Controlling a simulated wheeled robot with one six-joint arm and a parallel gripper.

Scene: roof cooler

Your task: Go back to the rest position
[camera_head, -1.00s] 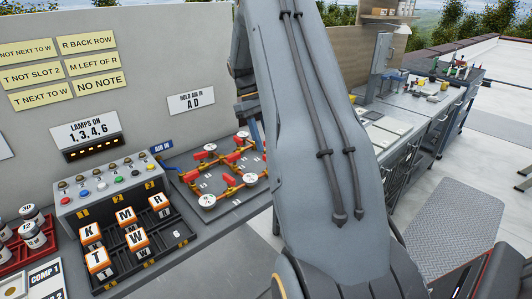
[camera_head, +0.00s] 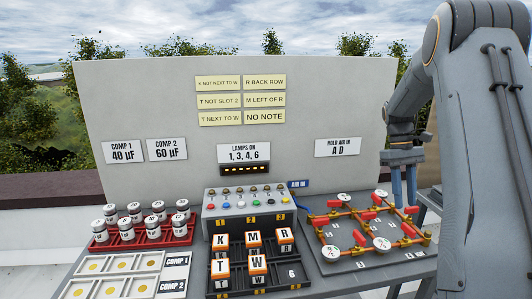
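My gripper (camera_head: 404,186) hangs at the right, fingers pointing down, above the right part of the pipe board (camera_head: 348,264). Its two bluish fingers show side by side with nothing visible between them. Whether they are apart or closed is not clear from this angle. My grey arm rises along the right edge of the view. The fingertips look close to the red-handled valves in the picture, but I cannot tell if they touch any.
A control box (camera_head: 244,201) with coloured buttons stands behind a black tray (camera_head: 291,284) holding lettered blocks K, M, R, T and W. A red rack (camera_head: 131,246) of canisters is at left, above white compartment cards (camera_head: 108,288). A tall panel (camera_head: 290,120) with notes stands behind.

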